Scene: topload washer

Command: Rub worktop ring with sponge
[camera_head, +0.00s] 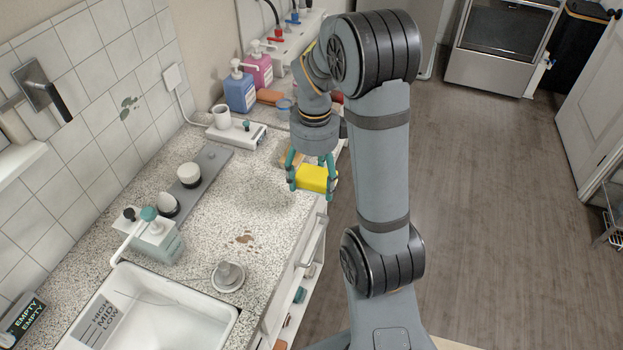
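My gripper (312,184) has its teal fingers closed around a yellow sponge (314,178). It holds the sponge near the front edge of the speckled worktop (215,215); whether the sponge touches the surface I cannot tell. A brown ring-like stain (243,239) lies on the worktop, to the lower left of the sponge and apart from it. My arm hides part of the worktop behind the gripper.
A white sink (175,308) is at the lower left, with a grey plug-like object (229,276) beside it. A soap dispenser (155,240) stands near the wall. A grey strip (205,172) carries round items. Blue (240,92) and pink (259,69) bottles stand farther back.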

